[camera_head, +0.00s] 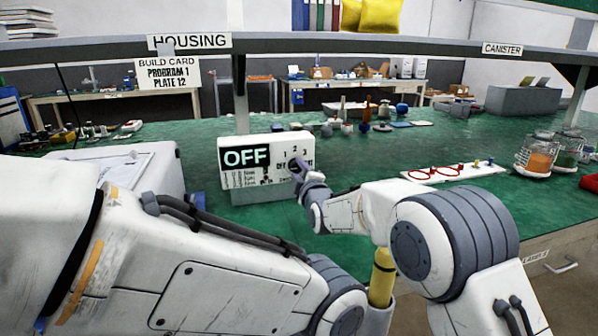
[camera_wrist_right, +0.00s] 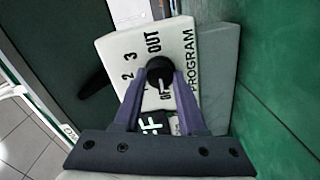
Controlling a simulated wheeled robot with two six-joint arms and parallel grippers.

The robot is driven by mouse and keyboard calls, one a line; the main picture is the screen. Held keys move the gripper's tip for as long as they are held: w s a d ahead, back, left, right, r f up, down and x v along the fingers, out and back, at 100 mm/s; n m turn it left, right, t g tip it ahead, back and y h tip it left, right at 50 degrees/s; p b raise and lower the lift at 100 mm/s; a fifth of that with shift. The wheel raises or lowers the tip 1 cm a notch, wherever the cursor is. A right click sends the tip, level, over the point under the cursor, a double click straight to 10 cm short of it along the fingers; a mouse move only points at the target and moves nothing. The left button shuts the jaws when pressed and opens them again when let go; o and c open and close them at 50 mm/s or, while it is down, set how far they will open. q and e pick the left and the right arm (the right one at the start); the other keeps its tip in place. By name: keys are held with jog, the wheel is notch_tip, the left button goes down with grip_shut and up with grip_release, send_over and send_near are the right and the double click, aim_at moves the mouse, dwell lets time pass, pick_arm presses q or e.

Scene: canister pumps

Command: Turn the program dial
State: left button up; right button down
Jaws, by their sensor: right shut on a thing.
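The white control box (camera_head: 251,181) stands on the green bench, its display (camera_head: 246,157) reading OFF. The black program dial (camera_head: 294,165) is on the right of its front face. In the right wrist view the dial (camera_wrist_right: 159,72) sits among the printed marks OFF, 2, 3 and OUT. A pale line on it appears to point towards OFF. My right gripper (camera_head: 301,170) is at the dial, and its two purple fingers (camera_wrist_right: 161,90) are shut on the dial from both sides. My left arm crosses the lower left; its gripper is not visible.
The build card (camera_head: 168,74) reads PROGRAM 1, PLATE 12. A white case (camera_head: 128,168) stands left of the box. A white strip with red rings (camera_head: 455,172) and jars (camera_head: 537,155) are on the right. Small bottles and parts (camera_head: 366,112) are behind. Bench beyond the box is partly clear.

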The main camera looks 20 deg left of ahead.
jog(key=shift+f, duration=0.2)
jog(key=shift+c, duration=2.3)
grip_release()
jog(key=shift+r, duration=0.1)
jog(key=v, duration=1)
jog(key=shift+s+d, duration=0.2)
jog(key=shift+d, duration=0.05)
